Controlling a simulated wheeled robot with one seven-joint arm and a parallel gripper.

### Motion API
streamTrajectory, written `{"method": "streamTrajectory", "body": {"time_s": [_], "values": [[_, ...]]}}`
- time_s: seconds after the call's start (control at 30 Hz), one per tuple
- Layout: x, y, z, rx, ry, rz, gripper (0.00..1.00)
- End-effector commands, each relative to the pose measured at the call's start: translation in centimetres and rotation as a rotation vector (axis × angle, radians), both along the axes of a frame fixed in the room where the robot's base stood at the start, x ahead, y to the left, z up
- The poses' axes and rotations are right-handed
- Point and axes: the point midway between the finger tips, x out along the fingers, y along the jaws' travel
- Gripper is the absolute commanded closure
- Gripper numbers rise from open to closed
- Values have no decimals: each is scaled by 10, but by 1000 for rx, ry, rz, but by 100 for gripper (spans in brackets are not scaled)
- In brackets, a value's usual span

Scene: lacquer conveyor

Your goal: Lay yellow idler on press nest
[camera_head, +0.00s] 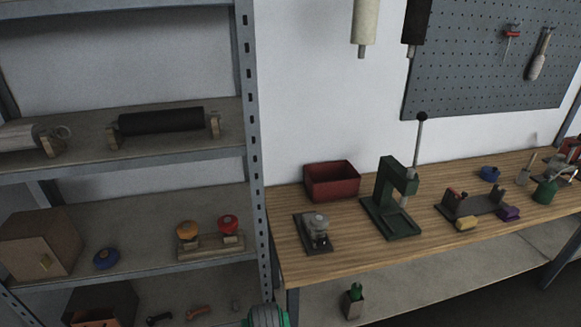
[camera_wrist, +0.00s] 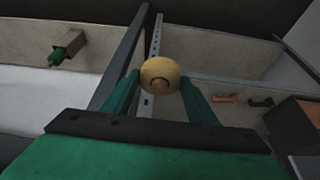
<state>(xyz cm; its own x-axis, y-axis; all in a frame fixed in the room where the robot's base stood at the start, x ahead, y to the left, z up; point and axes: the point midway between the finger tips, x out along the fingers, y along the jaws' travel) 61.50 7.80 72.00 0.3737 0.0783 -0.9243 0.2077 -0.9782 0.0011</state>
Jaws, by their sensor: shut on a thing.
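The yellow idler (camera_wrist: 161,76), a round yellow roller with a dark curved mark on its face, sits between the fingertips in the wrist view. My gripper (camera_wrist: 160,84) has green fingers and is shut on it. The green arbor press (camera_head: 388,187) stands upright on the wooden bench in the head view, with a long dark-knobbed lever. Its base (camera_head: 405,222) looks bare under the ram, and I take this as the press nest. The held idler is not visible in the head view. The gripper is apart from the press.
On the bench (camera_head: 300,262), a red bin (camera_head: 332,181) stands left of the press. A grey fixture (camera_head: 316,231) is in front of the bin. A metal shelf post (camera_head: 252,130) rises on the left.

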Motion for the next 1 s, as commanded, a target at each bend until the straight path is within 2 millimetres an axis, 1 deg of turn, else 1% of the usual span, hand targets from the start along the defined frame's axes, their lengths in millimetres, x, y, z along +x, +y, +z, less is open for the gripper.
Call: {"method": "streamTrajectory", "body": {"time_s": [0.03,0.2,0.3,0.4,0.57,0.83,1.0], "values": [[-11,-13,-16,1,6,-38,73],[-40,-49,-53,2,4,-135,73],[-53,-63,-68,1,2,-174,73],[-63,-73,-77,1,1,-196,73],[-68,-78,-82,1,-1,-209,73],[-68,-79,-82,1,-2,-210,73],[-68,-83,-82,1,-1,-218,73]]}}
